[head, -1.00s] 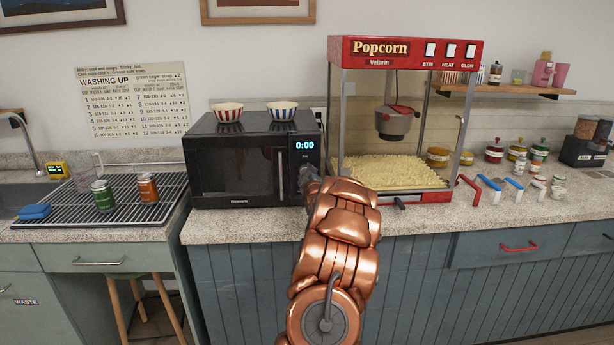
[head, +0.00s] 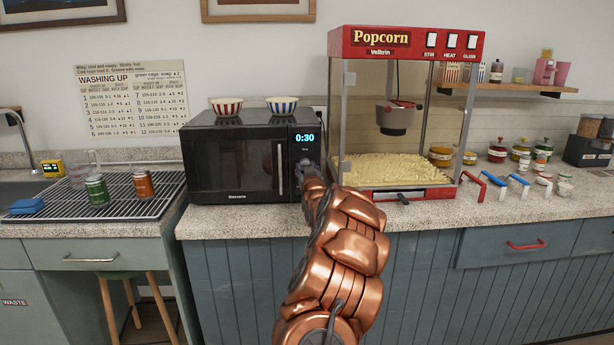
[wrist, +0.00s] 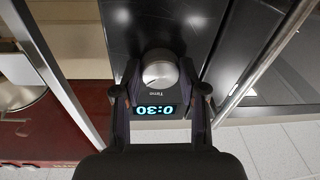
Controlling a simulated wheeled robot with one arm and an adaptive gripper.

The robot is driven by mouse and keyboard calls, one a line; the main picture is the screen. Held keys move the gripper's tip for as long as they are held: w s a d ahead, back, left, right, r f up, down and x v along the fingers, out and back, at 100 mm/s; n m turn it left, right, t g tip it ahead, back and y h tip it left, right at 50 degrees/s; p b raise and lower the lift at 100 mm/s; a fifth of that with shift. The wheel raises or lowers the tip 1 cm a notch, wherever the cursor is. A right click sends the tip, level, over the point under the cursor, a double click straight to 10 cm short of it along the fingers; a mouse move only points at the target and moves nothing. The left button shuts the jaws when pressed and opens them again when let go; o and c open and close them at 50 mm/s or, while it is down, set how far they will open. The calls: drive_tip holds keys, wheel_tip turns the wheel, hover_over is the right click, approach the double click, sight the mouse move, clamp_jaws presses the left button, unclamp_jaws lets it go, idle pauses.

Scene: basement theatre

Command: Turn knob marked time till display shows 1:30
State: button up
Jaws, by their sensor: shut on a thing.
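The black microwave (head: 230,165) stands on the counter, and its display (head: 304,138) reads 0:30. In the wrist view, the display (wrist: 155,110) sits beside a round silver knob (wrist: 160,70) with the word Time next to it. My gripper (wrist: 160,80) is shut on this knob, one finger on each side. In the head view, my gripper (head: 308,172) is at the microwave's right-hand panel, below the display, and it hides the knob there.
A red popcorn machine (head: 405,45) stands close to the right of the microwave. Two striped bowls, one red (head: 227,107) and one blue (head: 282,105), stand on top of the microwave. The microwave's upright door handle (head: 280,170) is just left of my gripper.

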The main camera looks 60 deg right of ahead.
drive_tip(key=shift+w+a+f+m+g+h+b, duration=0.1)
drive_tip(key=shift+m+g+h+b, duration=0.15)
drive_tip(key=shift+m+b, duration=1.6)
drive_tip(key=shift+w+a+f+m+g+h+b, duration=0.25)
drive_tip(key=shift+m+b, duration=0.8)
drive_tip(key=shift+m, duration=1.5)
drive_tip(key=shift+s+d+r, duration=0.15)
drive_tip(key=shift+d+r, duration=0.05)
drive_tip(key=shift+r, duration=0.05)
drive_tip(key=o, duration=1.1)
drive_tip(key=shift+o, duration=0.2)
drive_tip(key=shift+s, duration=0.15)
